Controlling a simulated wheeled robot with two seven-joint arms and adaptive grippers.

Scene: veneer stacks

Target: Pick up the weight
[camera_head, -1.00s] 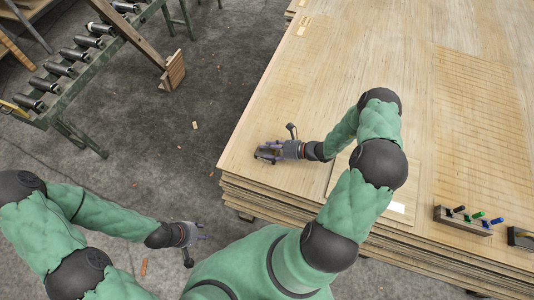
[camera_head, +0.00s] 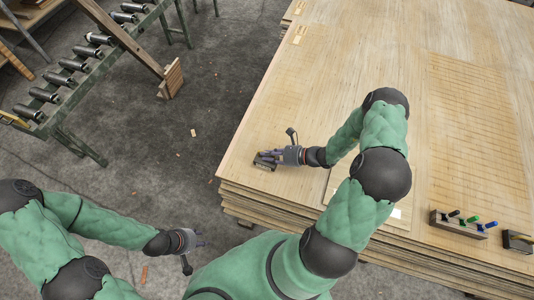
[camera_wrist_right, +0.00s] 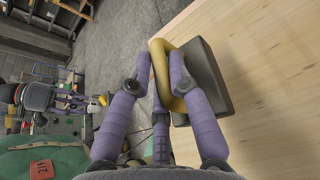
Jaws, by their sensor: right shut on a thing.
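The weight (camera_head: 264,164) is a dark block lying near the left edge of the veneer stack (camera_head: 300,100). In the right wrist view it is a dark grey block (camera_wrist_right: 207,78) with a yellow handle (camera_wrist_right: 160,62). My right gripper (camera_head: 271,156) is at the weight, its purple fingers (camera_wrist_right: 163,85) shut on the handle. I cannot tell any gap between the block and the veneer. My left gripper (camera_head: 203,241) hangs over the floor at the lower left, away from the stack, its fingers apart and empty.
A wooden holder with coloured markers (camera_head: 462,224) stands at the stack's right front, with a dark box (camera_head: 518,241) beside it. A roller conveyor (camera_head: 75,70) is at the upper left. The veneer between the weight and the far edge is clear.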

